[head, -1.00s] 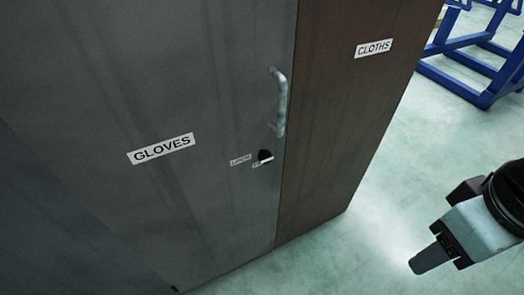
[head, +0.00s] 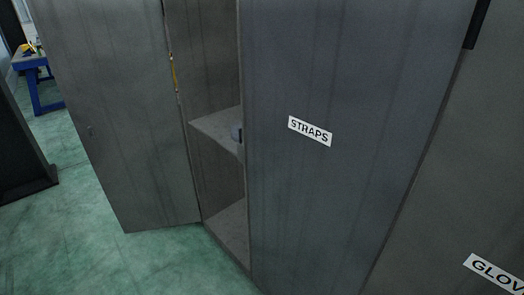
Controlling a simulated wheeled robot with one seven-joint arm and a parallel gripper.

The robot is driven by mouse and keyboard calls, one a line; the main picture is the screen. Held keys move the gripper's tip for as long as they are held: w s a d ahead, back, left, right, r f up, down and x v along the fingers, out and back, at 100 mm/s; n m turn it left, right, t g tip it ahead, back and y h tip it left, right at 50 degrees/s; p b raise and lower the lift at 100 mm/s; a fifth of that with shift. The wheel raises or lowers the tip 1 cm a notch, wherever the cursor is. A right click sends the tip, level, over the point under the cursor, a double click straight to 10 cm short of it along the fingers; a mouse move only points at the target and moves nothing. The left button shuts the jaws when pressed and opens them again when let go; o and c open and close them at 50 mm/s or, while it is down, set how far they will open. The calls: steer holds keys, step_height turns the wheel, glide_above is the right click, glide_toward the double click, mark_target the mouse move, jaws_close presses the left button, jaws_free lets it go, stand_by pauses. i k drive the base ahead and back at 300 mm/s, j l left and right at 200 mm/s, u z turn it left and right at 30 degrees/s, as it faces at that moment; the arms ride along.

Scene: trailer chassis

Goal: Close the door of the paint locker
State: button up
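A tall grey locker door (head: 105,120) stands open at the left, swung outward. Through the gap beside it, a compartment with a shelf (head: 215,125) shows. A small round grey thing (head: 236,132) is at the shelf's edge, partly hidden by the panel to the right. That grey panel (head: 340,190) has a STRAPS label. No label reading paint is visible, so I cannot tell from words whether the open locker is the paint locker. My gripper is not in view.
A further grey panel (head: 470,190) with a partly cut-off GLOVES label is at the right. Green floor (head: 85,210) is clear in front of the open door. A dark upright structure (head: 20,150) stands at the left edge. A blue bench (head: 45,90) stands far behind.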

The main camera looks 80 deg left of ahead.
mark_target(109, 61)
steer(key=u, duration=2.55)
steer(key=i+j+u, duration=0.3)
steer(key=i+j, duration=0.8)
steer(key=j, duration=0.35)
steer(key=i+j+u, duration=0.3)
steer(key=i+j, duration=0.9)
